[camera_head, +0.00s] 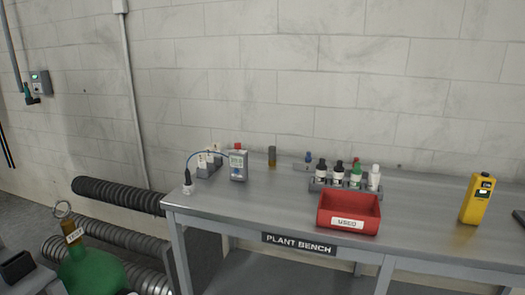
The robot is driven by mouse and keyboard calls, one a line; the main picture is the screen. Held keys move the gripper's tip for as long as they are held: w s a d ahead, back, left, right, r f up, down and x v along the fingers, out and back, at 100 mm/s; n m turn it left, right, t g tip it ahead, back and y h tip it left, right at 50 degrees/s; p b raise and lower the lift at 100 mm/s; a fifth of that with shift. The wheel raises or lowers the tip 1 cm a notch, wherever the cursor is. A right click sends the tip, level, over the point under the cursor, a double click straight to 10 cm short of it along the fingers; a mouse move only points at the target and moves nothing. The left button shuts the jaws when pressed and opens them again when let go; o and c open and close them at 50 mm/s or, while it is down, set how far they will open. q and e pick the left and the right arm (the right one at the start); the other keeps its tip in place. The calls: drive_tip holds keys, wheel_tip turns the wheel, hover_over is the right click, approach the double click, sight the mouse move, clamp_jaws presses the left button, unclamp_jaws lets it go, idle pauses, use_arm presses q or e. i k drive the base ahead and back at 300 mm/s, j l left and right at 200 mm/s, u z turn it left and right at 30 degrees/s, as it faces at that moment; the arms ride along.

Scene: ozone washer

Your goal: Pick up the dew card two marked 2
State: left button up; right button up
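A small grey holder (207,170) stands at the back left of the plant bench (280,187), with small white pieces upright in it. These white pieces (202,160) may be the dew cards, but they are too small for me to read any mark. I cannot pick out a card marked 2. A grey meter (238,166) with a small screen and a red top stands just right of the holder, and a blue tube runs from it to a small white bottle (188,183). Neither of my grippers is in view.
A red tray (348,228) marked USED sits at the front edge. Behind it a rack (318,184) holds several small bottles. A yellow handheld device (478,199) stands at the right. A green cylinder (88,272) stands left of the bench. The bench's front left is clear.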

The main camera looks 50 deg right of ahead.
sight(209, 156)
drive_tip(key=z, duration=1.4)
